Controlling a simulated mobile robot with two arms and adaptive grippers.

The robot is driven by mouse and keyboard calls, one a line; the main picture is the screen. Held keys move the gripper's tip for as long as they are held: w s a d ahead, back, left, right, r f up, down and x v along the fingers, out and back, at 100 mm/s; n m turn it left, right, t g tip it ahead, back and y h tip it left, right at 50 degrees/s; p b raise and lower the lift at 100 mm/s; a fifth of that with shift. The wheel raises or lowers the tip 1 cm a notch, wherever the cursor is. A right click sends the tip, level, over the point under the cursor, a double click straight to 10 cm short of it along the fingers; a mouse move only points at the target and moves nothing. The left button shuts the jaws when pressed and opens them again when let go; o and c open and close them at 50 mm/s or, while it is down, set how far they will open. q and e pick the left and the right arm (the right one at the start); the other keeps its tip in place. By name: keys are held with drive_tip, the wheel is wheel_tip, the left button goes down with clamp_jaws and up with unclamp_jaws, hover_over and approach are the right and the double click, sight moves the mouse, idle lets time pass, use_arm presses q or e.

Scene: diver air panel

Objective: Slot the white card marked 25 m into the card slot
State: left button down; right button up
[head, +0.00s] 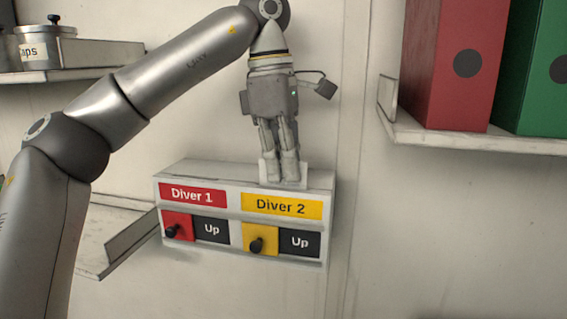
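My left gripper (281,178) points down at the top of the diver panel (215,174), above the Diver 2 side. Its two fingers are close together on a small white card (301,174), which shows on both sides of the fingertips. The card stands about upright, its lower edge at the panel's top front edge. The fingers cover the card's middle, and I cannot read any marking on it. I cannot make out the slot opening or tell whether the card is in it. My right gripper is not in view.
The panel has a red Diver 1 label (193,195), a yellow Diver 2 label (282,207), two black knobs and two "Up" cards (300,241). A shelf with red (440,95) and green binders stands right. Left are a shelf with a tin (45,50) and a lower ledge (130,240).

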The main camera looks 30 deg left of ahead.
use_arm(q)
drive_tip(key=c, duration=2.2)
unclamp_jaws()
drive_tip(key=shift+f, duration=0.1)
drive_tip(key=o, duration=0.6)
drive_tip(key=shift+o, duration=0.2)
drive_tip(key=shift+s+a+r, duration=0.1)
drive_tip(key=shift+a+r, duration=0.1)
drive_tip(key=shift+r, duration=1.55)
drive_tip(key=shift+w+a+r, duration=0.1)
drive_tip(key=shift+a+r, duration=0.05)
drive_tip(key=shift+r, duration=1.6)
drive_tip(key=shift+s+a+r, duration=0.1)
drive_tip(key=shift+a+r, duration=0.1)
drive_tip(key=shift+r, duration=1.55)
drive_tip(key=shift+s+a+r, duration=0.1)
drive_tip(key=shift+a+r, duration=0.05)
drive_tip(key=shift+r, duration=0.55)
drive_tip(key=shift+f, duration=0.1)
